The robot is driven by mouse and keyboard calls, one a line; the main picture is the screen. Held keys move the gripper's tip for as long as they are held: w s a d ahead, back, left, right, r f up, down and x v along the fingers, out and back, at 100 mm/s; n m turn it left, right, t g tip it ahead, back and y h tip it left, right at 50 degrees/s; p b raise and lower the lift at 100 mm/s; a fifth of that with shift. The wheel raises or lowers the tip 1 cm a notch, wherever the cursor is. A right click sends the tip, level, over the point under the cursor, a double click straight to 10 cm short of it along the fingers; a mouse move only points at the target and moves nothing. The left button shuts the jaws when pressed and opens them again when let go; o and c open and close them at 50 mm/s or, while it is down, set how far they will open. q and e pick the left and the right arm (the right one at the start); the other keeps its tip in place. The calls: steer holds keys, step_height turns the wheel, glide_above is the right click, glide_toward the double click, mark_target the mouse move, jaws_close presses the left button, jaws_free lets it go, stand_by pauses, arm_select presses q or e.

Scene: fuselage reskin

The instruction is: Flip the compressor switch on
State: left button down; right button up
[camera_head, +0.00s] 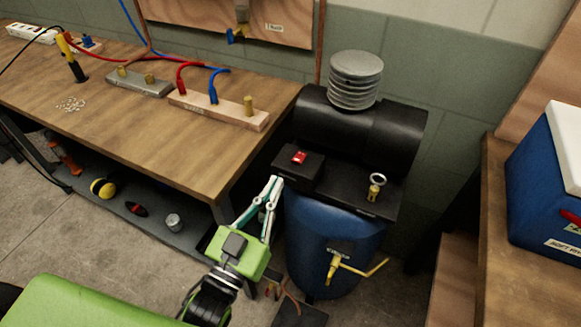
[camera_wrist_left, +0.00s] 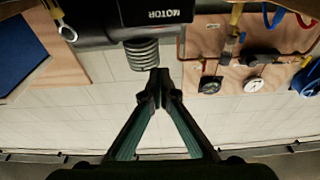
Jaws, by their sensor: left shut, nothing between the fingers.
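The compressor is a blue tank (camera_head: 335,235) with a black motor housing (camera_head: 365,130) and a ribbed grey cylinder (camera_head: 356,80) on top. A red switch (camera_head: 299,157) sits on a black box (camera_head: 300,171) at its front left. My left gripper (camera_head: 276,181) is shut and empty, its fingertips just below and left of that box; I cannot tell whether they touch it. My right gripper is not in view.
A wooden workbench (camera_head: 130,110) with hoses and manifolds stands at left, its corner near my left gripper. A blue cooler (camera_head: 545,180) sits on a wooden surface at right. A yellow-handled valve (camera_head: 335,267) sticks out of the tank front. Gauges (camera_wrist_left: 253,86) show in the left wrist view.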

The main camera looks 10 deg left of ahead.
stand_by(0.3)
arm_select(q)
step_height(320, 180, up, 2)
steer(key=p, duration=0.2)
glide_above(292, 171)
steer(key=w, duration=0.1)
steer(key=shift+d+r, duration=0.1)
steer(key=f, duration=0.3)
steer(key=shift+s, duration=0.25)
steer(key=shift+s+f, duration=0.1)
steer(key=shift+f, duration=0.4)
steer(key=shift+s+f, duration=0.1)
steer(key=shift+f, duration=0.25)
steer(key=shift+r, duration=0.1)
